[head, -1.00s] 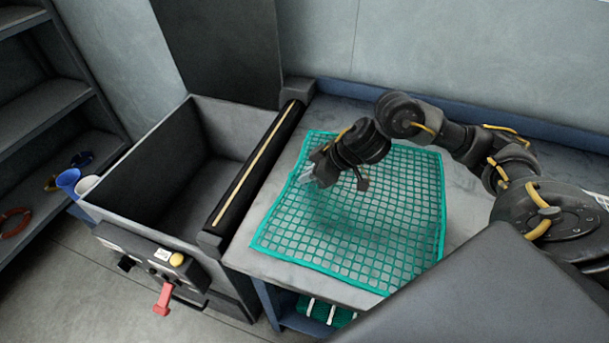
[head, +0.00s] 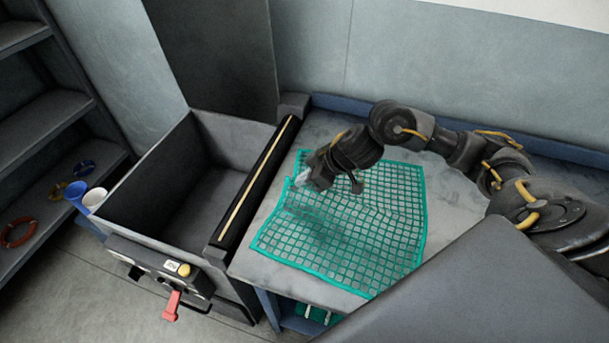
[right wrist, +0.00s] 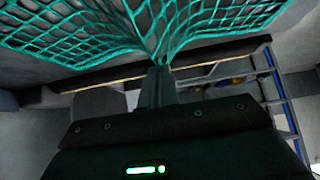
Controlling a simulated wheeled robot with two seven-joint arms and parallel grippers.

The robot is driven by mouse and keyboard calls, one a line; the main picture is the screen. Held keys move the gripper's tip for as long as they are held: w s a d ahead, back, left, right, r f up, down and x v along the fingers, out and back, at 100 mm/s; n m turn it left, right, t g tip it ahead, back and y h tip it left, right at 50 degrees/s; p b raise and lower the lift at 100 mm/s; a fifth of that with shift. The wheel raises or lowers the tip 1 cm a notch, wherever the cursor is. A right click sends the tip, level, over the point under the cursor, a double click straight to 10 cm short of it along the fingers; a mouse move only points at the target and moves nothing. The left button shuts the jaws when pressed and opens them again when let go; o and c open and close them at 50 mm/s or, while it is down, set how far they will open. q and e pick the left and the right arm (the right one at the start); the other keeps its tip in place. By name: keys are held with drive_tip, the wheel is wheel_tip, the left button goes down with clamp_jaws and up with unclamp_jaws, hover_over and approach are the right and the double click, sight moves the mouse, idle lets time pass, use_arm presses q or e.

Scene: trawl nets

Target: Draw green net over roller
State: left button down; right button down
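The green net (head: 360,240) lies spread on the grey table, its left edge close to the roller. The dark roller (head: 240,212) with a pale stripe runs along the table's left side, beside an open grey bin. My right gripper (head: 304,180) is over the net's left edge, just right of the roller. In the right wrist view the net (right wrist: 205,22) bunches into folds at the fingertips (right wrist: 161,68), so the gripper is shut on it. The roller (right wrist: 215,68) crosses beyond the fingers there. My left gripper is not in view.
The open bin (head: 150,128) stands left of the roller, with a control box (head: 165,262) and red lever (head: 172,304) in front. Shelves at far left hold cups and rings. The wall borders the table's back. Bare tabletop (head: 450,195) shows right of the net.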

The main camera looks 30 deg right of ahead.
drive_tip(key=shift+w+a+r, duration=0.15)
drive_tip(key=shift+w+a, duration=0.05)
drive_tip(key=w+a+p, duration=0.1)
drive_tip(key=w+a, duration=0.1)
drive_tip(key=w+a+p, duration=0.1)
drive_tip(key=w+a, duration=0.1)
drive_tip(key=w, duration=0.1)
drive_tip(key=shift+w+a, duration=0.2)
drive_tip(key=shift+a, duration=0.2)
drive_tip(key=shift+w+a+p, duration=0.4)
drive_tip(key=shift+w+a, duration=0.2)
drive_tip(key=shift+w, duration=0.1)
drive_tip(key=w+a, duration=0.2)
drive_tip(key=w, duration=0.1)
drive_tip(key=w+a, duration=0.3)
drive_tip(key=shift+a, duration=0.25)
drive_tip(key=w+a+b, duration=0.1)
drive_tip(key=w+a, duration=0.5)
drive_tip(key=shift+w+b, duration=0.35)
drive_tip(key=shift+b, duration=0.05)
wheel_tip(320, 180, down, 9)
drive_tip(key=b, duration=0.5)
drive_tip(key=shift+s+d, duration=0.1)
drive_tip(key=shift+s, duration=0.05)
